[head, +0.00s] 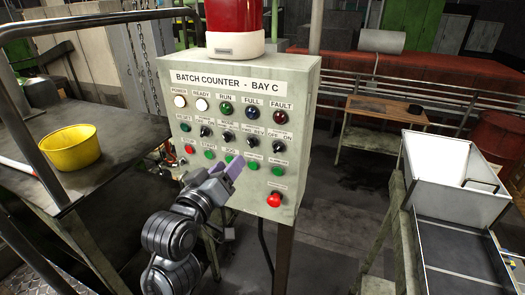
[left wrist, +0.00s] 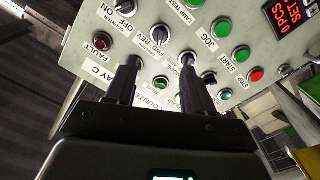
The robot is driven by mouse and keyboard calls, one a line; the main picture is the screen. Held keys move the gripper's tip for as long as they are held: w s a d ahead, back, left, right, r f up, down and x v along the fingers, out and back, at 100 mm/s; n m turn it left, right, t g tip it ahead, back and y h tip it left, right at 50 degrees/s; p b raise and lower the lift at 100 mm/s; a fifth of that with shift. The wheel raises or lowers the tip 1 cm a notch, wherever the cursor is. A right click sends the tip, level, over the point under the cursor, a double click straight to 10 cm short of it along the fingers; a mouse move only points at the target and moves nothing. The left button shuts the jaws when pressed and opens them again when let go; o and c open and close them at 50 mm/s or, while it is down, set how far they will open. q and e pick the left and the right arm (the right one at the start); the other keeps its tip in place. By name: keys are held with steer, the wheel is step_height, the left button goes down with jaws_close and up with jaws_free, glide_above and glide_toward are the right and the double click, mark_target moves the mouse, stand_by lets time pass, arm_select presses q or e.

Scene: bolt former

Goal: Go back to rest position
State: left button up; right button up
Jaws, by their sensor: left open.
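My left gripper (head: 232,172) is in front of the lower part of the control box labelled "BATCH COUNTER - BAY C" (head: 240,80). Its jaws are open, with nothing between them. In the left wrist view the two fingers of my left gripper (left wrist: 158,70) stand apart before the panel (left wrist: 150,40), which appears upside down. Some of the lower green buttons are partly hidden behind the gripper in the head view. A red mushroom button (head: 275,199) sits at the lower right of the box. My right gripper is not in view.
A grey table (head: 110,120) with a yellow bowl (head: 70,148) stands at the left, with a metal rail (head: 90,17) near it. A white bin (head: 455,175) stands at the right. A wooden table (head: 385,112) is behind. Open floor lies between the box and the bin.

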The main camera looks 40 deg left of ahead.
arm_select(q)
steer(key=shift+f, duration=0.1)
steer(key=s+d+f+m+g+h+p, duration=0.1)
steer(key=s+d+f+m+g+p, duration=0.15)
steer(key=f, duration=0.65)
steer(key=s+d+f+m+g+h+p, duration=0.1)
steer(key=s+d+f+g+h+p, duration=0.2)
steer(key=f, duration=0.6)
steer(key=s+d+f+m+g+p, duration=0.1)
steer(key=s+d+f+m+g, duration=0.2)
steer(key=s+f, duration=0.3)
steer(key=s+d+f+m+g+p, duration=0.2)
steer(key=s+d+f+m+g, duration=0.2)
steer(key=s, duration=0.7)
steer(key=shift+s+d+f+g+h, duration=0.15)
steer(key=shift+d+f+g+h, duration=0.15)
steer(key=shift+d+f+g, duration=0.55)
steer(key=shift+a+f+m, duration=0.1)
steer(key=shift+a+m, duration=0.05)
steer(key=shift+m, duration=0.1)
